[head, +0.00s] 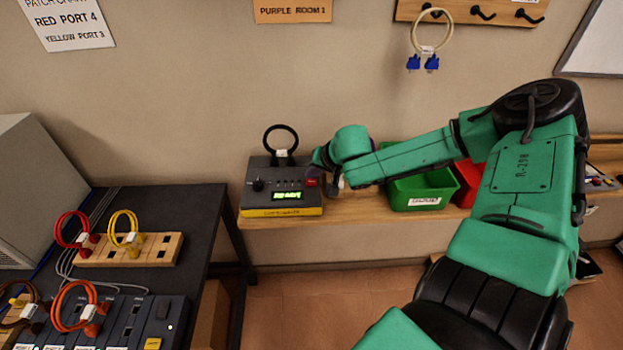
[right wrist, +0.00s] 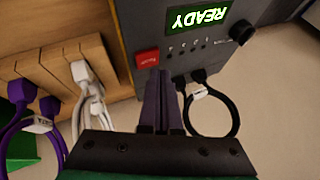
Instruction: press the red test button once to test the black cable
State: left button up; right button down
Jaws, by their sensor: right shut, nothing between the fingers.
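The cable tester (head: 262,172) is a dark grey box with a yellow front edge on the wall shelf. Its green display (right wrist: 197,17) reads READY in the right wrist view. The red test button (right wrist: 147,57) is on its top face; it also shows in the head view (head: 312,182). The black cable (head: 281,129) stands as a loop plugged into the tester's back edge, and shows in the right wrist view (right wrist: 236,117). My right gripper (right wrist: 160,74) is shut and empty, its tips close beside the button; contact cannot be told. My left gripper is out of view.
A green bin (head: 420,190) and a red bin (head: 467,180) stand right of the tester. White (right wrist: 82,80) and purple (right wrist: 48,105) cables sit in a wooden rack in the wrist view. A dark table (head: 190,205) with a cable block (head: 165,250) is at left.

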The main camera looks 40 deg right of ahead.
aim_at(312, 184)
dwell(0.7)
jog(key=shift+f+b, duration=0.45)
jog(key=shift+f+b, duration=0.4)
dwell(0.4)
dwell(0.3)
jog(key=shift+r+p, duration=0.8)
jog(key=shift+r, duration=0.15)
notch_tip(312, 184, up, 5)
jog(key=p, duration=0.4)
jog(key=shift+p, duration=0.35)
